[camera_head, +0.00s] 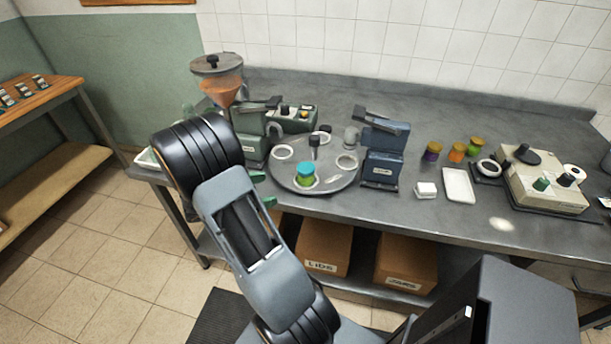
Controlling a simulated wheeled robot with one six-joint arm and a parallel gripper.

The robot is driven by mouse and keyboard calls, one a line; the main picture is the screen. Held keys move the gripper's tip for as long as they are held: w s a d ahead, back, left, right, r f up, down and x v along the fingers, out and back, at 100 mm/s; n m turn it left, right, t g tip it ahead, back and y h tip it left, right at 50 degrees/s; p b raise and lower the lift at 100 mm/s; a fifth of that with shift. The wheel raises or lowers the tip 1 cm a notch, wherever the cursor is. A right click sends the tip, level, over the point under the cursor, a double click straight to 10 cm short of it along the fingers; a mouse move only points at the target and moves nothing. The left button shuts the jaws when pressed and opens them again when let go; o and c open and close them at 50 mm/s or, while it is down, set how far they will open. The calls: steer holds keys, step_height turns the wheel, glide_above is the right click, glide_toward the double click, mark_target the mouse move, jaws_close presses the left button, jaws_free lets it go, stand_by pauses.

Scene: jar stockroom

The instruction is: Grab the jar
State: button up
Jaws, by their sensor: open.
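A small jar (305,180) with a teal lid and a yellow-green body stands upright at the front of the round grey turntable (338,181). My arm rises in front of the bench, left of the turntable. My gripper (265,189) shows only as two green fingertips past the arm's right side, one above the other with a gap between them. It is open, and no object shows between the tips. It is left of the teal-lidded jar and apart from it in the picture. The rest of the gripper is hidden behind my arm.
The turntable has several white rings and a dark upright post (314,147). A hopper machine (221,85) stands behind left, a blue press (383,150) to the right.

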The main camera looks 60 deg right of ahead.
mark_target(306, 170)
steer(key=s+d, duration=0.1)
steer(key=d, duration=0.2)
steer(key=s+d+n+h+p, duration=0.1)
steer(key=d, duration=0.2)
steer(key=d+f+n+h, duration=0.1)
steer(key=d, duration=0.2)
steer(key=shift+s+d+f, duration=0.1)
steer(key=shift+s+d, duration=0.15)
steer(key=shift+s, duration=0.15)
steer(key=shift+p+x, duration=1)
steer(key=shift+x, duration=1.65)
steer(key=shift+s+a+f, duration=0.1)
steer(key=shift+c, duration=0.4)
steer(key=c, duration=1)
